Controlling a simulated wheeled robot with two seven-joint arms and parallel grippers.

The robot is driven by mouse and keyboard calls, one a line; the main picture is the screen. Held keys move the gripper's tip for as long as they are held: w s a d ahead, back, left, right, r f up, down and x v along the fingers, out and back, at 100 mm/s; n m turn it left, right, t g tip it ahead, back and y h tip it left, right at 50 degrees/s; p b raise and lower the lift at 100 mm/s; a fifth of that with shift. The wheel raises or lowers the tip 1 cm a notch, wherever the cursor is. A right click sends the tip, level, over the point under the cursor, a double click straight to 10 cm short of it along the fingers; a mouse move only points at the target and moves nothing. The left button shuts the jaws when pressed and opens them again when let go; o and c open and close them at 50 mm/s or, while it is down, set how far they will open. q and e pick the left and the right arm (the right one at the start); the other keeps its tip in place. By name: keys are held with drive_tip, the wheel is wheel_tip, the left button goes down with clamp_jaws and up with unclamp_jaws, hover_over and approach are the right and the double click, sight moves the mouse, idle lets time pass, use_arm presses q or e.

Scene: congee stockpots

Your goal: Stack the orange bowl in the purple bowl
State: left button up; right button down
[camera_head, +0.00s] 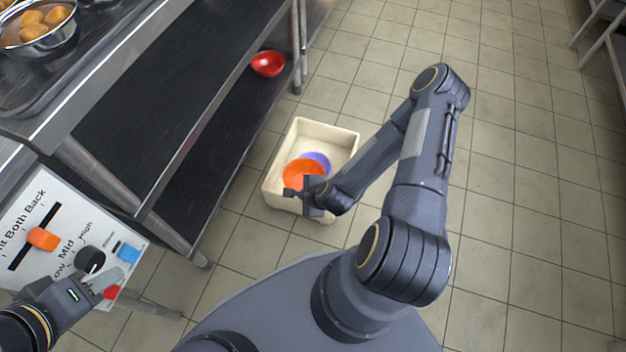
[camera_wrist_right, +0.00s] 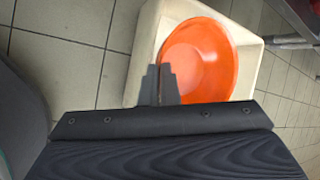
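The orange bowl (camera_head: 302,172) is in the cream bin on the floor, tilted over the purple bowl (camera_head: 318,160) and partly covering it. My right gripper (camera_head: 308,190) is at the orange bowl's near rim. In the right wrist view, the right gripper's fingers (camera_wrist_right: 160,80) are nearly together, with the rim of the orange bowl (camera_wrist_right: 205,60) between them. The purple bowl is hidden in that view. My left gripper (camera_head: 106,278) is at the lower left, beside the control panel; its finger gap is unclear.
The cream bin (camera_head: 345,140) stands on the tiled floor beside a metal shelf unit (camera_head: 165,110). A red bowl (camera_head: 268,64) sits on the lower shelf. The control panel (camera_head: 60,215) has several coloured controls. The floor right of my right arm is clear.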

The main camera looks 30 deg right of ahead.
drive_tip(key=w+d+f, duration=0.1)
drive_tip(key=w+d+f+b, duration=0.1)
drive_tip(key=w+d, duration=0.1)
drive_tip(key=w+d+f+b, duration=0.1)
drive_tip(key=w, duration=0.1)
drive_tip(key=shift+d+f, duration=0.2)
drive_tip(key=shift+d, duration=0.15)
drive_tip(key=w+d+f+b, duration=0.1)
drive_tip(key=f, duration=0.2)
drive_tip(key=w+d+f+b, duration=0.1)
drive_tip(key=f+b, duration=0.1)
drive_tip(key=f, duration=0.1)
drive_tip(key=w+d+f+b, duration=0.1)
drive_tip(key=w+f+b, duration=0.1)
drive_tip(key=f, duration=0.1)
drive_tip(key=shift+d, duration=0.35)
drive_tip(key=shift+r, duration=0.1)
